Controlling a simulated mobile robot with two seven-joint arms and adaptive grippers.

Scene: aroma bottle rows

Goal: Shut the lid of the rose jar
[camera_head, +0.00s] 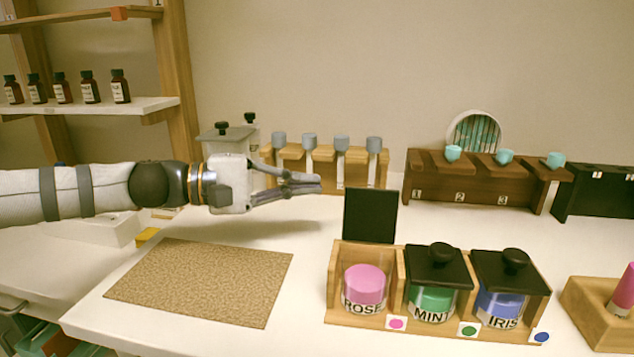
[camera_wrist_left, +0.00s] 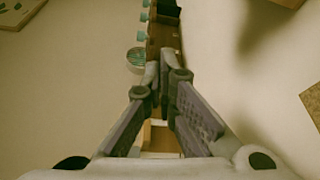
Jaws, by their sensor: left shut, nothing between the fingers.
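The rose jar (camera_head: 365,290) is pink with a ROSE label and stands in the left compartment of a wooden holder (camera_head: 362,321). Its black lid (camera_head: 369,216) stands upright behind it, open. The mint jar (camera_head: 431,302) and iris jar (camera_head: 498,304) beside it have their black lids down. My left gripper (camera_head: 318,184) is shut and empty, held above the table to the left of and behind the rose lid. Its closed fingers also show in the left wrist view (camera_wrist_left: 168,72). My right gripper is in neither view.
A cork mat (camera_head: 200,281) lies at the front left. A light wooden rack (camera_head: 325,156) with grey-topped items stands behind my gripper. A dark wooden rack (camera_head: 477,190) with teal-topped items stands at the back right. A wooden block (camera_head: 597,318) with a pink item is at the right edge.

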